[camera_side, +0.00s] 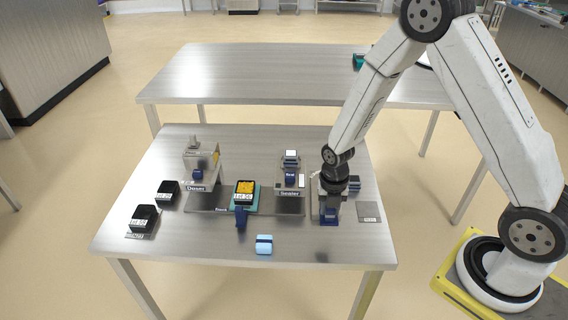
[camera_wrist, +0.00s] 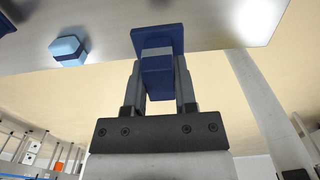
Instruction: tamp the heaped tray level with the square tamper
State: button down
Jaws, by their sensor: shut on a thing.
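The tray (camera_side: 236,200) is black with a white label and holds an orange fill. It sits on a teal carrier (camera_side: 256,207) on the dark rail at the table's middle. My gripper (camera_side: 331,208) is right of it, pointing down near the table's right side. It is shut on the dark blue tamper, whose square plate (camera_wrist: 145,33) and block-shaped grip (camera_wrist: 157,78) show in the wrist view. The tamper also shows low between my fingers in the side view (camera_side: 329,216). I cannot tell whether its plate touches anything below.
The doser (camera_side: 198,165) stands behind left of the tray, the sealer (camera_side: 291,180) behind right. Two black trays (camera_side: 168,191) (camera_side: 143,215) sit at left. A light blue block with a dark band (camera_side: 264,244) lies at the front. A grey plate (camera_side: 369,212) lies at right.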

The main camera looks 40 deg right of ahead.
notch_tip(320, 180, up, 9)
jog(key=shift+w+r, duration=0.15)
jog(key=shift+w, duration=0.05)
jog(key=w+a, duration=0.3)
jog(key=w, duration=1.1)
jog(key=w+a, duration=0.4)
jog(key=w, duration=1)
jog(key=shift+s+d+f, duration=0.15)
jog(key=shift+f, duration=2.45)
jog(key=shift+f, duration=0.1)
jog(key=shift+f, duration=3.2)
jog(key=shift+f, duration=0.2)
